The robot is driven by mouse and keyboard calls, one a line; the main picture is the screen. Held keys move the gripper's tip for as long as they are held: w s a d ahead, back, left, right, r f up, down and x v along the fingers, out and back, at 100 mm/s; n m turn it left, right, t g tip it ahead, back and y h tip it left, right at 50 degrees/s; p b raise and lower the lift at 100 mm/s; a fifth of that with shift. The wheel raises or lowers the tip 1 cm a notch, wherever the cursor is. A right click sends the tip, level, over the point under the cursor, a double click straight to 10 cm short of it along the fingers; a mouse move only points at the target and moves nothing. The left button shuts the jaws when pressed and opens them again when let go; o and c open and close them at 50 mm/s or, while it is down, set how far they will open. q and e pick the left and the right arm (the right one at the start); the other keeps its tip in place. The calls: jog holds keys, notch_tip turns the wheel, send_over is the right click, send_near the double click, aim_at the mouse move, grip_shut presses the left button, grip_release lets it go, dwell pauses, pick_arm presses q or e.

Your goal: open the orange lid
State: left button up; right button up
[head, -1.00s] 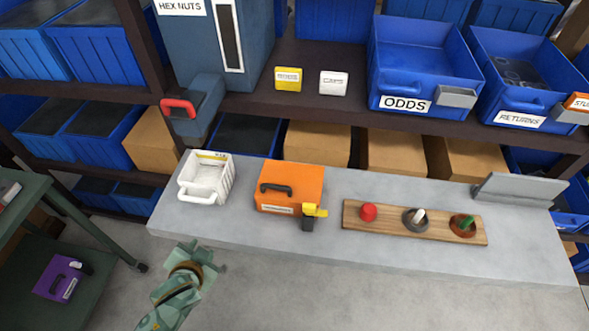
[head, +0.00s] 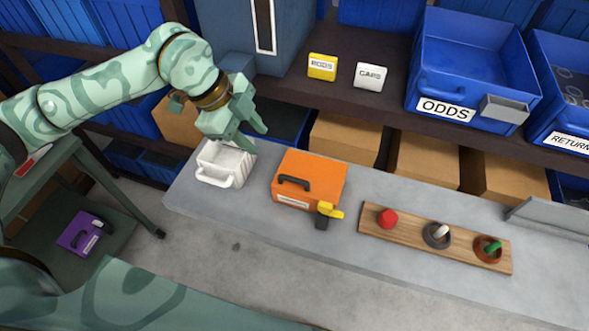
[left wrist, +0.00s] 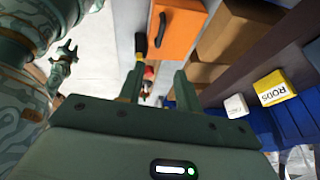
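The orange box with its orange lid (head: 318,170) stands on the grey bench, and the lid looks shut. A black handle (head: 294,183) is on its front side, and a yellow and black piece (head: 328,213) is at its front right corner. The orange box also shows at the top of the left wrist view (left wrist: 180,30). My left gripper (head: 256,136) is open and empty above the white basket, left of the orange box and apart from it. In the left wrist view, its fingers (left wrist: 159,85) stand apart. A small green gripper, seemingly my right one (left wrist: 66,62), shows there; its fingers are unclear.
A white basket (head: 226,166) stands left of the orange box, partly under my left gripper. Shelves with blue bins (head: 470,60) rise behind. The bench front is clear.

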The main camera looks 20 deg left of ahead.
aim_at(292, 178)
pick_arm(q)
jog(key=b+x, duration=0.2)
jog(key=x, duration=1.4)
jog(key=shift+f, duration=0.1)
grip_shut()
